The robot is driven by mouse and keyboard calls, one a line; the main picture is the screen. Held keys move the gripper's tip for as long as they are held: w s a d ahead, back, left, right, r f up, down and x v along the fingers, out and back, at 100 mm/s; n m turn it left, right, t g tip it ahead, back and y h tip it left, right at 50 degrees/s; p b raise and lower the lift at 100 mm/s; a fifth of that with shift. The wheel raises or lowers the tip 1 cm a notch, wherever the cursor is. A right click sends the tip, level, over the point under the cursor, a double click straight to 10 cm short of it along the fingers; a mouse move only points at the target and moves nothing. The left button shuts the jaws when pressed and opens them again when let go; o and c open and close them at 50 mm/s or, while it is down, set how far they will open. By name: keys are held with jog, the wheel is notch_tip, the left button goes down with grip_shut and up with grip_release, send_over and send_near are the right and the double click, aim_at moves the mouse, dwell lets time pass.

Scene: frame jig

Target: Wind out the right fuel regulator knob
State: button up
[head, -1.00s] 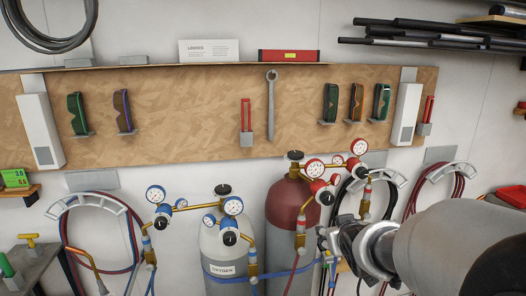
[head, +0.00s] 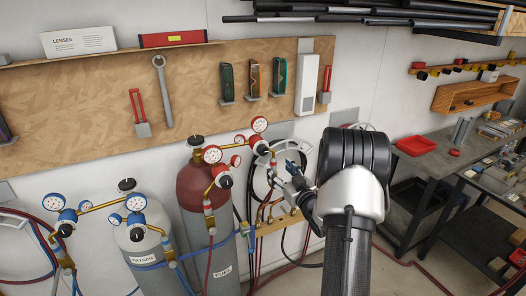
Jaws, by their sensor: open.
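The red fuel cylinder (head: 205,190) stands below the pegboard, with two red-bodied regulators on a brass manifold. The right fuel regulator (head: 257,141) has a white-faced gauge (head: 260,124) above it and a small black knob (head: 261,149) at its front. The left fuel regulator (head: 221,171) has its own black knob (head: 225,182). My gripper (head: 281,174) is open, just right of and below the right knob in the picture. It appears apart from the knob and empty; the depth between them is hard to judge.
The grey oxygen cylinder (head: 140,238) with blue regulators stands at left. Hoses and a hose hanger are behind my gripper. A dark workbench (head: 440,165) with a red tray (head: 416,146) is at right. The pegboard (head: 200,104) holds goggles and a wrench.

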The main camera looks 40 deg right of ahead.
aim_at(264, 152)
jog(key=x, duration=1.3)
jog(key=shift+w+d+f, duration=0.1)
jog(key=shift+w+d, duration=0.1)
jog(key=shift+w, duration=0.1)
jog(key=c, duration=1.1)
